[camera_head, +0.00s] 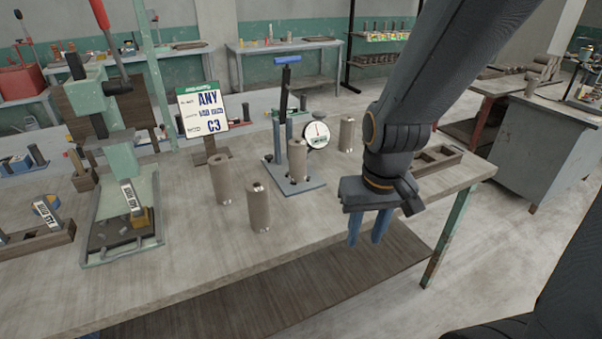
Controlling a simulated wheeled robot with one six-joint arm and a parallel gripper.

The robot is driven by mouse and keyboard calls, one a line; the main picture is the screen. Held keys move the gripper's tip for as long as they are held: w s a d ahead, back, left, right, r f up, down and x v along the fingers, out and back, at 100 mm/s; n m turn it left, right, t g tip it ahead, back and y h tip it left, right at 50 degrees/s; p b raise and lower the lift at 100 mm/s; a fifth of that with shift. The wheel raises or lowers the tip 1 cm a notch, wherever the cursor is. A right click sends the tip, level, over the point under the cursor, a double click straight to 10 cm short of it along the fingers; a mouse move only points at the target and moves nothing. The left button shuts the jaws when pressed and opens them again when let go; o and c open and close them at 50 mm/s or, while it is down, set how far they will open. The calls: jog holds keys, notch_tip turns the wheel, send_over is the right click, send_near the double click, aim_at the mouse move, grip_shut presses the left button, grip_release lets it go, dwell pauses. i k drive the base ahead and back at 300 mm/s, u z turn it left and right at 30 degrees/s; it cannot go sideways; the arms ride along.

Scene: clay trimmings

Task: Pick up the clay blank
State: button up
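Several grey-brown clay cylinders stand upright on the table (330,225). One clay blank (221,182) stands left of centre. Another clay blank (258,208) is nearer the front. A third (297,162) is at the blue-grey stand with the dial gauge, and one more (347,135) stands behind to the right. The frame does not show which one is meant. My gripper (369,228) points down with two blue fingers, a gap between them and nothing held. It is near the table's front right edge, to the right of and apart from the cylinders.
A gauge stand (315,187) with a tall blue-handled lever is mid-table. A sign (203,110) reading "ANY" and "C3" stands behind the cylinders. A green press (125,220) holds clay scraps at left. A wooden rack (440,158) lies right. The front middle of the table is clear.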

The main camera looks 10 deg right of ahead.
aim_at(297, 145)
jog(key=k, duration=0.9)
jog(key=z, duration=0.75)
jog(key=i, duration=1.45)
jog(key=u, duration=0.85)
jog(key=i, duration=0.75)
jog(key=u, duration=0.85)
